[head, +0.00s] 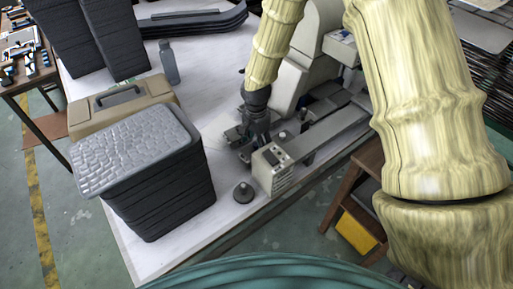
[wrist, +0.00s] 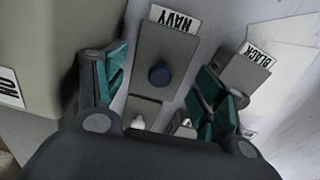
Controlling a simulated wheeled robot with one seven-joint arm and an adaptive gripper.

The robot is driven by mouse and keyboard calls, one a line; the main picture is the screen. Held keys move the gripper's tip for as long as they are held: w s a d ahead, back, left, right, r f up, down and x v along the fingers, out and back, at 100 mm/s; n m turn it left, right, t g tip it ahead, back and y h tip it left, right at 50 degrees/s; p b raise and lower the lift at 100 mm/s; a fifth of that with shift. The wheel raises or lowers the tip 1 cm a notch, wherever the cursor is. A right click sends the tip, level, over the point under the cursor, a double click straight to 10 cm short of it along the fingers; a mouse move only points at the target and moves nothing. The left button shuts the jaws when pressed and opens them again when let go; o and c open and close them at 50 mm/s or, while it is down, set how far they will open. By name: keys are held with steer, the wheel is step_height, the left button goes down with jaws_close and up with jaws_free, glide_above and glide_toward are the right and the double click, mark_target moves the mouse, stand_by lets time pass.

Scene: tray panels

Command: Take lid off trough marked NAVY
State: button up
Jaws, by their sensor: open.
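The grey lid (wrist: 168,48) with a round dark blue knob (wrist: 159,75) lies beside a white label (wrist: 175,18) reading NAVY in the wrist view. My gripper (wrist: 160,82) is open, with one teal-padded finger on each side of the knob. The knob shows between the fingers; I cannot tell whether they touch it. The trough under the lid is hidden. In the head view my gripper (head: 256,136) points down at the table among small grey pieces, and the labels there cannot be read.
A trough labelled BLACK (wrist: 255,54) is close to the right finger. A beige case (head: 150,92) and a dark stack with a textured grey top (head: 135,150) stand left. A beige machine (head: 310,52) stands right. A bottle (head: 168,62) is behind.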

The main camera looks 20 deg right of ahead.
steer(key=shift+f, duration=0.8)
steer(key=shift+c, duration=0.2)
steer(key=c, duration=0.7)
steer(key=shift+o, duration=0.2)
steer(key=shift+r, duration=0.1)
